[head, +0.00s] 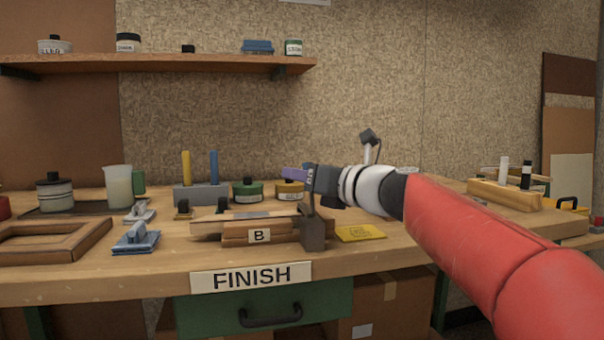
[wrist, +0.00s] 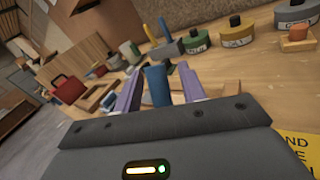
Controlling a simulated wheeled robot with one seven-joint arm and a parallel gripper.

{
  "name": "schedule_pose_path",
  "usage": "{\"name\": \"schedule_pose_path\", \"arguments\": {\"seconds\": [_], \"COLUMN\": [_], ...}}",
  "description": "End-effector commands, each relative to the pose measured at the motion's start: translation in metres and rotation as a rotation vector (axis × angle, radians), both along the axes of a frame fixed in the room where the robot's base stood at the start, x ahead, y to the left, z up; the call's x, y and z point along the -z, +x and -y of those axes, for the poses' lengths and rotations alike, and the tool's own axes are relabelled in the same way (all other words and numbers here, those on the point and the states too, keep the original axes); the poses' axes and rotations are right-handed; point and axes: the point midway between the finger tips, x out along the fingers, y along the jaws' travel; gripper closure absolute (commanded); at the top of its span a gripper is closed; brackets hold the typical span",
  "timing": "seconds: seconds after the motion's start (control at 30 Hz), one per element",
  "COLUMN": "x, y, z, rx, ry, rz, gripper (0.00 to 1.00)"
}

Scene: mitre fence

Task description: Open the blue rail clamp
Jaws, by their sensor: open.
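My gripper (head: 289,173) is open above the right end of a wooden stack labelled B (head: 260,236). In the wrist view its two purple fingers (wrist: 158,78) stand either side of an upright blue handle (wrist: 157,92), not visibly closed on it. The handle appears to belong to the rail clamp, but its lower end is hidden by my gripper. In the head view, a dark brown block with an upright post (head: 313,230) stands at the stack's right end, below my gripper; the blue handle is not visible there.
A grey block (head: 201,195) with yellow and blue uprights stands behind the stack, near green (head: 248,190) and yellow (head: 290,190) tins. A yellow card (head: 360,233) lies right of the stack.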

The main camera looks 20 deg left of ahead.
Motion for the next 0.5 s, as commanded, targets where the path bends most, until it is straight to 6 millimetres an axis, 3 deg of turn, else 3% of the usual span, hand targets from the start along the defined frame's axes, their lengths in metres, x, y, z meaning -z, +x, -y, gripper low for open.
{"name": "schedule_pose_path", "arguments": {"seconds": [0.37,0.5], "x": [0.0003,0.0004], "y": [0.0034,0.0035], "z": [-0.0072,-0.007], "rx": [0.0,0.001], "ry": [0.0,-0.001], "rz": [0.001,0.001], "gripper": [0.59,0.78]}}
